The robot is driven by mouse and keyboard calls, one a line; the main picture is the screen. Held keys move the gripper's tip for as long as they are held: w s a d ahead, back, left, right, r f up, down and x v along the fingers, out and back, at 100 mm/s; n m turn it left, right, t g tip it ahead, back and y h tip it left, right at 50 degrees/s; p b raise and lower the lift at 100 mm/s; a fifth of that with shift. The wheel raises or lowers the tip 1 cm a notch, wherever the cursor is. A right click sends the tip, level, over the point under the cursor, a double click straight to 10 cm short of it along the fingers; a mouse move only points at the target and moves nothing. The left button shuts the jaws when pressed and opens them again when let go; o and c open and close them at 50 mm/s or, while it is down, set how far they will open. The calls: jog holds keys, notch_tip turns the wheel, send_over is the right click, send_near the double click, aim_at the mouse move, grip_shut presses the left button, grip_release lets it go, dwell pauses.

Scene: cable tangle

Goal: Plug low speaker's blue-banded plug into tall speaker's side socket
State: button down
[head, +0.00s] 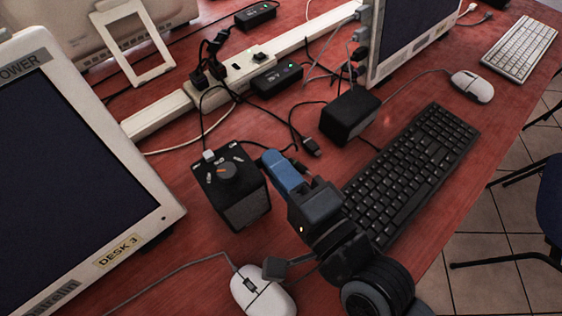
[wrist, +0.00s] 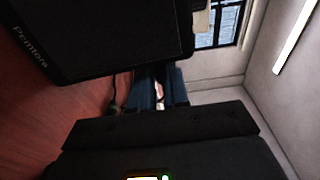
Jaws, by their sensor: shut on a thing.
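The tall speaker (head: 240,200) is a black box with a knob and small plugs on top, standing left of my gripper. The low speaker (head: 350,117) is a smaller black box further back to the right. My gripper (head: 269,158) has blue fingers, close beside the tall speaker's right side. In the wrist view the fingers (wrist: 158,88) are nearly together under a large black box (wrist: 95,38). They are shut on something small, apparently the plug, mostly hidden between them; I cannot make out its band. The side socket is hidden too.
A loose black connector (head: 310,147) lies right of the fingers. A power strip (head: 236,72) and black adapter (head: 276,78) with tangled cables lie behind. A keyboard (head: 415,175) is to the right, a white mouse (head: 250,285) in front, and a monitor (head: 75,170) at left.

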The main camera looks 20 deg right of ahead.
jog(key=shift+s+a+f, duration=0.15)
jog(key=shift+a+f, duration=0.05)
jog(key=shift+a, duration=0.2)
jog(key=c, duration=1)
grip_release()
jog(key=shift+r, duration=0.1)
jog(key=shift+c, duration=0.2)
